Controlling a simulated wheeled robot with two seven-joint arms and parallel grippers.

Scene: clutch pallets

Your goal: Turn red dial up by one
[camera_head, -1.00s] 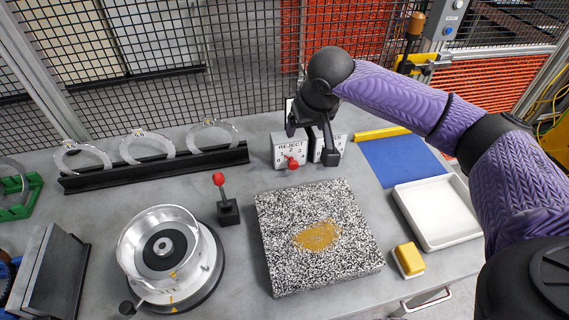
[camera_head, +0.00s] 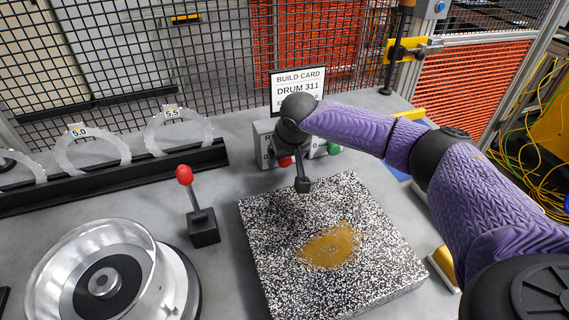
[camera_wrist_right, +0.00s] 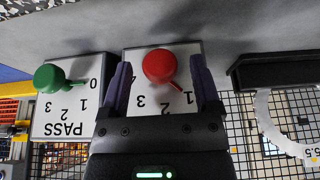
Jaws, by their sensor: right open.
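The red dial (camera_wrist_right: 159,66) is a round knob with a pointer on a white number plate; the pointer lies towards the 1 in the right wrist view. In the head view the red dial (camera_head: 286,161) is partly hidden behind my right gripper. My right gripper (camera_wrist_right: 161,68) is open, with one finger on each side of the dial in the wrist view. I see gaps between the fingers and the knob, and cannot tell the depth. My left gripper is not in view.
The green PASS dial (camera_wrist_right: 48,78) stands beside the red one, its pointer at 0. A build card (camera_head: 298,88) stands behind. A speckled block (camera_head: 290,225) lies in front, and a red-knobbed lever (camera_head: 185,175) stands to the left.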

